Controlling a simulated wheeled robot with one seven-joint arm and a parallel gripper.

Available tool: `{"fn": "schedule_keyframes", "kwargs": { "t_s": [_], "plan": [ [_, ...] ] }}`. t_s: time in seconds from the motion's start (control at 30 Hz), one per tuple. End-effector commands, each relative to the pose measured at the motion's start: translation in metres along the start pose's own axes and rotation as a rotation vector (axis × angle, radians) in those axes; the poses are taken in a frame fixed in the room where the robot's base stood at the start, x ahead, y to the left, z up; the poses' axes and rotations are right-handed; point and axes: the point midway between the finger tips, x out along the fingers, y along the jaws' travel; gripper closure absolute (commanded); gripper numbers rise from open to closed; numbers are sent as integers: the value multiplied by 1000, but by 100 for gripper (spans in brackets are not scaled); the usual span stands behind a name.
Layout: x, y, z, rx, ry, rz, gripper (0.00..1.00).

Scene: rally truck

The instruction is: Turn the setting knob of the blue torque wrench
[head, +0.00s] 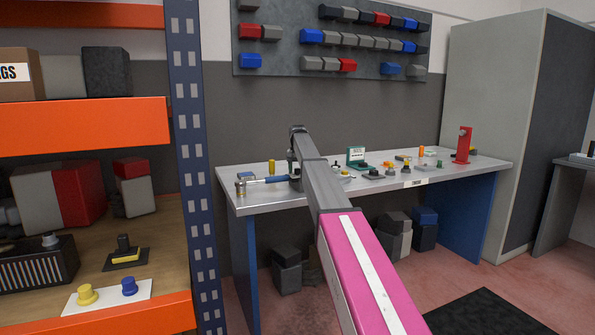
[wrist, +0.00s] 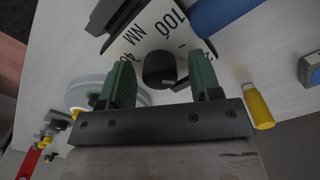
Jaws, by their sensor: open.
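The blue torque wrench (head: 278,179) lies on the workbench in the head view, partly hidden by my arm. Its blue handle (wrist: 225,14) shows at the top right of the wrist view. The black setting knob (wrist: 158,70) with a pointer sits on a white scale plate (wrist: 155,32) marked NM with numbers. My gripper (wrist: 162,66) is open, with its green fingers apart on either side of the knob. A gap shows on both sides; I cannot tell its height over the plate. In the head view my arm hides the knob.
A yellow-handled item (wrist: 259,106) lies close to the right finger. A round grey disc (wrist: 92,88) lies behind the left finger. Several small parts and a red stand (head: 463,145) are further right on the workbench (head: 440,178). An orange shelf rack (head: 85,123) stands at left.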

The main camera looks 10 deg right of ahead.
Motion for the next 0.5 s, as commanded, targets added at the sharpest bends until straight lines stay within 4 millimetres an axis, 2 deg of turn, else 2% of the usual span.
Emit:
{"fn": "schedule_keyframes", "kwargs": {
  "t_s": [0.27,0.5],
  "plan": [
    [-10,0,-1,0,1,0,42],
    [-45,0,-1,0,1,0,42]
  ]
}}
